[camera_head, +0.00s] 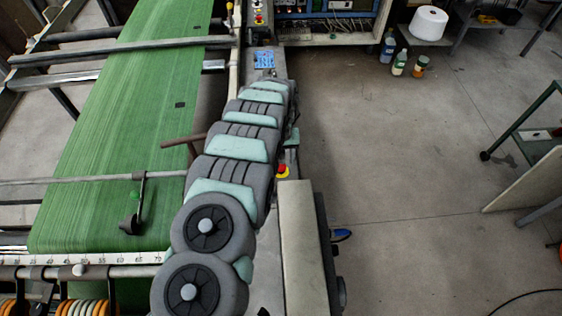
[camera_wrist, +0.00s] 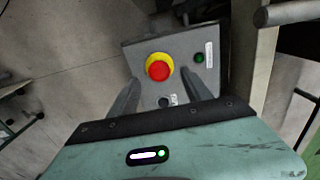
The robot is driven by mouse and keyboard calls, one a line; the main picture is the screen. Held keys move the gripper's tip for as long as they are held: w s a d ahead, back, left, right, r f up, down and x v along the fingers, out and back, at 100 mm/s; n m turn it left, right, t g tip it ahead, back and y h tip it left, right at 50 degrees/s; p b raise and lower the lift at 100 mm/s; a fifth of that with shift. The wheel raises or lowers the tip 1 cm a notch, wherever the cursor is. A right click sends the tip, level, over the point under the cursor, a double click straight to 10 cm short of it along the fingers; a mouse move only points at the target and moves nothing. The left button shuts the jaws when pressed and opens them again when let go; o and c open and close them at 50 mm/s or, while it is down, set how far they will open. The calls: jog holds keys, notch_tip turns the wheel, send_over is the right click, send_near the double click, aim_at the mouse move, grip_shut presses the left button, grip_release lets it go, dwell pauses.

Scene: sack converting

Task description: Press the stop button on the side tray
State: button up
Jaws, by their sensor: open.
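In the wrist view, a red stop button (camera_wrist: 159,70) with a yellow collar sits on a grey box face (camera_wrist: 140,48). A green button (camera_wrist: 199,58) and a white label are to its right, and a small dark round part is below. My gripper (camera_wrist: 158,84) is open and empty, its two grey fingers pointing toward the box. The red button shows between and just beyond the fingers, with no visible contact. In the head view, a red and yellow button (camera_head: 282,170) shows beside my arm, which hides most of my gripper there.
Green woven fabric (camera_head: 110,130) runs over the machine at left, with metal bars across it. A second red and yellow button (camera_head: 259,19) is on a panel at the top. Bottles (camera_head: 399,63) and a white spool (camera_head: 428,23) stand at upper right. The floor at right is largely open.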

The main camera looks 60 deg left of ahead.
aim_at(281, 166)
jog(key=shift+w+f, duration=0.1)
jog(key=shift+f, duration=1.6)
grip_shut()
